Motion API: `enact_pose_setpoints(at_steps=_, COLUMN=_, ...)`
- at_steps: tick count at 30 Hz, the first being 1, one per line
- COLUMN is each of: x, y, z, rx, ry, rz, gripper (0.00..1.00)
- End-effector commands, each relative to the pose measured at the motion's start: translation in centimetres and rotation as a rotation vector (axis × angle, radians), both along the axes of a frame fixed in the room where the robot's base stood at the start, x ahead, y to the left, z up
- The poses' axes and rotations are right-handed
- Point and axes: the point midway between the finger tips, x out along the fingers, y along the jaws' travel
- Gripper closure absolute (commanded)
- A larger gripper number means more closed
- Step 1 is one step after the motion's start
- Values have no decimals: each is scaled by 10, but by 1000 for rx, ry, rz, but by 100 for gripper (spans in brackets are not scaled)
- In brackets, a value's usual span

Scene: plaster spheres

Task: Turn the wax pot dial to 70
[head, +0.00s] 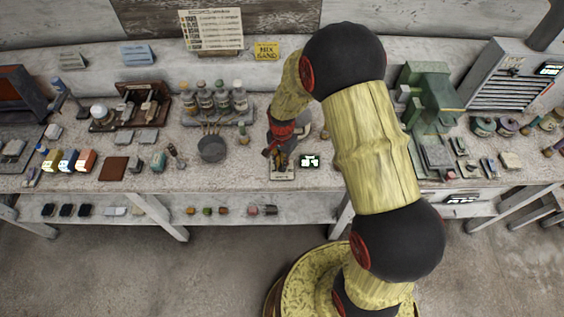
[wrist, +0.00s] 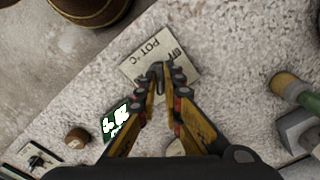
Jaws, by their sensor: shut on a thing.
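The dial plate (wrist: 132,70), a pale card lettered "POT °C", lies on the bench in the wrist view. It also shows in the head view (head: 282,176) below my gripper. The dark dial (wrist: 156,72) stands on the plate, partly hidden by the fingers. My gripper (wrist: 166,80) is shut on the dial from above, one finger on each side. In the head view my gripper (head: 277,156) points down at the plate. A small dark display (wrist: 117,119) with lit pale-green digits sits beside the plate; I cannot read them surely. The dial's scale marks are mostly covered.
A small brown knob (wrist: 77,138) and a switch plate (wrist: 36,159) lie to the left in the wrist view. In the head view a dark pan (head: 212,148) and a green machine (head: 430,98) stand on either side.

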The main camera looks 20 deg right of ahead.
Motion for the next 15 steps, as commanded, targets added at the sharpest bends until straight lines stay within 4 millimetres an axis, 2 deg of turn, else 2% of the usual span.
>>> enact_pose_setpoints(at_steps=8, x=1, y=0, z=0, rx=0, ry=-1, rz=0, gripper=100)
enact_pose_setpoints(at_steps=9, x=1, y=0, z=0, rx=0, ry=-2, rz=0, gripper=90)
enact_pose_setpoints(at_steps=15, x=0, y=0, z=0, rx=0, ry=-1, rz=1, gripper=79)
